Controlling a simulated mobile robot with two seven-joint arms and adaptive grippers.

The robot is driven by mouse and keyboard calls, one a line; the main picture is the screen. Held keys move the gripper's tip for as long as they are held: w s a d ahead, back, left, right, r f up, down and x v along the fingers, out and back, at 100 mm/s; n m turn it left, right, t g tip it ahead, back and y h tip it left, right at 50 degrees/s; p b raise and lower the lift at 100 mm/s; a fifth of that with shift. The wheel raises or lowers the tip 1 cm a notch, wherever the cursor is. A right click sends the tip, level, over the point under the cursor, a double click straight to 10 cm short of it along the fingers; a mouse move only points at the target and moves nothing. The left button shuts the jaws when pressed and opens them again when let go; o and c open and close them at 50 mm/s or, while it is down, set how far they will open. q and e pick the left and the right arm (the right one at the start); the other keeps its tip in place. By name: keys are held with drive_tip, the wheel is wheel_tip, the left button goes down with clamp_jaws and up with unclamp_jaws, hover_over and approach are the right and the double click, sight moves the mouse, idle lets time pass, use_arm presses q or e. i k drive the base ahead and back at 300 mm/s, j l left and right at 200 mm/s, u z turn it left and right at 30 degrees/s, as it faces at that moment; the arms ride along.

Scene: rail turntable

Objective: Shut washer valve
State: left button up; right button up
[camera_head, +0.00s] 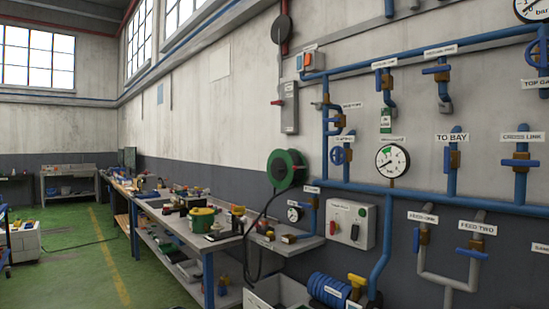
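Blue pipes with several labelled valves run along the wall at right. I cannot read any label as washer. Other blue-handled valves (437,70) sit higher, and a blue handwheel (337,155) is left of the large gauge (392,161). A yellow-handled valve (357,288) is low, by a blue hose. Neither gripper is in view.
A long workbench (218,243) with tools and tins runs along the wall at left. A white bin (277,293) stands below. The green floor (85,260) at left is mostly clear.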

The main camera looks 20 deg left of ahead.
sight(338, 156)
drive_tip(key=u, duration=0.2)
drive_tip(key=i+j+u, duration=0.1)
drive_tip(key=i, duration=0.5)
drive_tip(key=i+j+u, duration=0.1)
drive_tip(key=i+j, duration=0.2)
drive_tip(key=i, duration=0.3)
